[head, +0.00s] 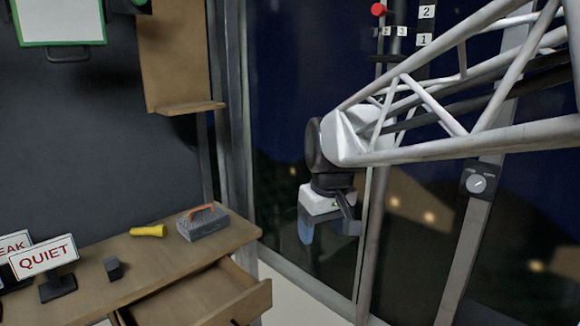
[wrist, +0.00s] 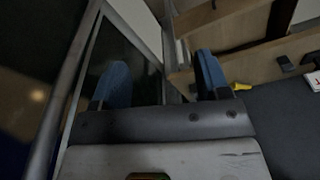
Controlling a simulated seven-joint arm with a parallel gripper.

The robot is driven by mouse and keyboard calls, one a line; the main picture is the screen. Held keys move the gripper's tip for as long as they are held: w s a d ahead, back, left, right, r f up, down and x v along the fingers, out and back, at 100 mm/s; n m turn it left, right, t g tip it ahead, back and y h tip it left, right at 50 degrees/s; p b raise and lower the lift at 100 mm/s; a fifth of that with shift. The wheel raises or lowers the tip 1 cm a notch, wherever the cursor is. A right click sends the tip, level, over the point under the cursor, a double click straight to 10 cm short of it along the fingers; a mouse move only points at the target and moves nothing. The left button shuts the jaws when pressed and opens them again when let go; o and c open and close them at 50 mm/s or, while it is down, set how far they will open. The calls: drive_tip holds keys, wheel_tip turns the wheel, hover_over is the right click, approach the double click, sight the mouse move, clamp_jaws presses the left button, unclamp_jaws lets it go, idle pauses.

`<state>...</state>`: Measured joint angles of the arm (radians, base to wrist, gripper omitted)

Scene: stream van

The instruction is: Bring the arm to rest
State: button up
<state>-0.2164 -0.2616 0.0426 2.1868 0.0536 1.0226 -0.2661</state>
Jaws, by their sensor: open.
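My gripper (head: 306,230) hangs at the end of my white lattice arm, right of the wooden desk and in front of the dark window. Its blue fingers point down. In the wrist view my gripper (wrist: 163,80) shows its two blue fingers spread wide apart with nothing between them. It is open, empty and clear of the desk. Part of the fingers is hidden by the gripper body in the head view.
The desk (head: 100,262) has an open drawer (head: 235,305) on its right. On it are a yellow object (head: 148,231), a grey block with an orange handle (head: 203,224), a dark cube (head: 113,269) and a QUIET sign (head: 43,257). A post with a dial (head: 478,183) stands at right.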

drive_tip(key=s+d+f+m, duration=0.2)
drive_tip(key=s+d+f, duration=0.2)
drive_tip(key=s, duration=0.6)
drive_tip(key=s+d+f+m+t, duration=0.1)
drive_tip(key=s+d+f+m, duration=0.2)
drive_tip(key=s+d, duration=0.5)
drive_tip(key=shift+s+f+h, duration=0.4)
drive_tip(key=shift+s+f, duration=0.15)
drive_tip(key=shift+s, duration=0.4)
